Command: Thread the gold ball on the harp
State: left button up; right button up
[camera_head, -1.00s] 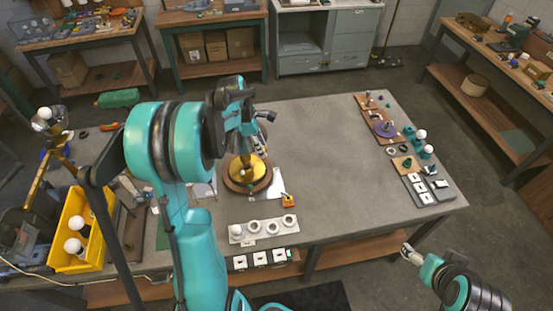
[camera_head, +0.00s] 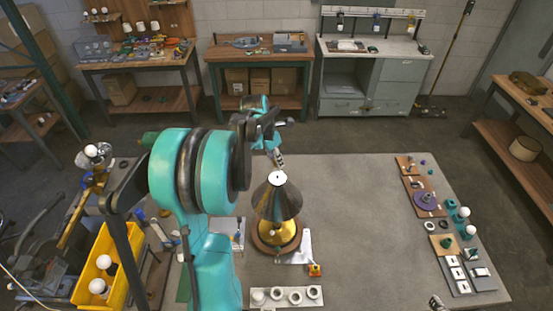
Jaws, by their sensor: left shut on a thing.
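The lamp stands on the table with a round wooden foot, a gold body (camera_head: 277,232) and a dark cone shade (camera_head: 277,201). The shade has a pale top with a small dark spot at its middle. My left gripper (camera_head: 279,160) is above and just behind the shade top in the picture, apart from it, pointing down. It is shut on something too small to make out. I cannot pick out the gold ball for sure, and the shade hides the harp. Only a bit of my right gripper (camera_head: 436,302) shows at the bottom edge.
An orange block (camera_head: 314,270) is right of the lamp foot. A white strip with rings (camera_head: 295,296) lies in front. Boards with parts (camera_head: 425,198) line the table's right side. A yellow bin (camera_head: 103,262) with bulbs is left. The table's middle right is clear.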

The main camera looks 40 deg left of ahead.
aim_at(277, 177)
pick_arm(q)
jog(key=shift+s+d+f+b, duration=0.15)
jog(key=shift+f+b, duration=0.7)
jog(key=shift+f, duration=0.5)
jog(key=shift+f+b, duration=0.5)
jog(key=shift+f, duration=0.5)
jog(key=shift+r, duration=0.1)
jog(key=shift+f+b, duration=1.1)
jog(key=shift+f, duration=0.05)
jog(key=shift+o, duration=0.3)
grip_shut()
jog(key=shift+s+f, duration=0.1)
dwell(0.5)
